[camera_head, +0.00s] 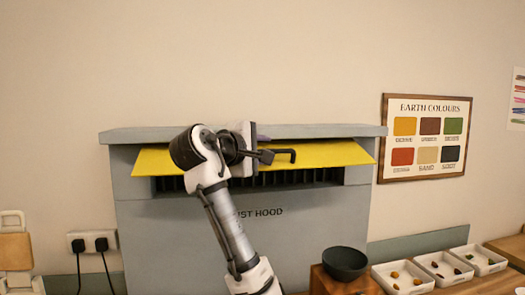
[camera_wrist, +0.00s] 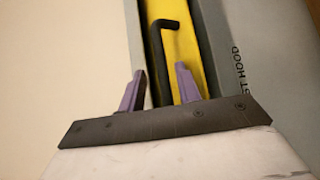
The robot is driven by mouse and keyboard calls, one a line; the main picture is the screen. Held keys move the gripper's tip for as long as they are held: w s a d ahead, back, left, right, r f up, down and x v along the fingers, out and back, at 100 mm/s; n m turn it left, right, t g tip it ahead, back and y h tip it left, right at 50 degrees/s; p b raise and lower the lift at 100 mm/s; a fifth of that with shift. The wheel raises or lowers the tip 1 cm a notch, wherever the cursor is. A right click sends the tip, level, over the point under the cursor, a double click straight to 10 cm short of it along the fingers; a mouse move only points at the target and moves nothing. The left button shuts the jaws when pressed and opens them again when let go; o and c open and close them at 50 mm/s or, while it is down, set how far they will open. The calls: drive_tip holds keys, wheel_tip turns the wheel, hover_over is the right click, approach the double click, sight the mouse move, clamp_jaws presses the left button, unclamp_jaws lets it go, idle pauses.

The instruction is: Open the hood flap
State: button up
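The yellow hood flap (camera_head: 330,153) sits under the top ledge of the grey dust hood (camera_head: 300,235). Its lower edge seems to stand out from the hood front, and dark slots show beneath it. The flap carries a black bent bar handle (camera_head: 284,152). My gripper (camera_head: 262,156) is at the handle's left part, and its far side is partly hidden by my wrist. In the wrist view, the purple fingertips are apart with the handle (camera_wrist: 165,60) between them and gaps visible. The flap (camera_wrist: 188,50) shows as a yellow strip behind.
A dark bowl (camera_head: 345,262) stands on a wooden block at the hood's right front. Several white trays (camera_head: 440,268) of pigment lumps lie further right. A framed colour chart (camera_head: 426,103) hangs on the wall. Plugs and cables (camera_head: 90,243) are at the left.

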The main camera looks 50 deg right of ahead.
drive_tip(key=s+a+r+b, duration=0.1)
drive_tip(key=a+b, duration=0.5)
drive_tip(key=a, duration=0.7)
drive_tip(key=shift+a+r, duration=0.25)
drive_tip(key=shift+r, duration=0.3)
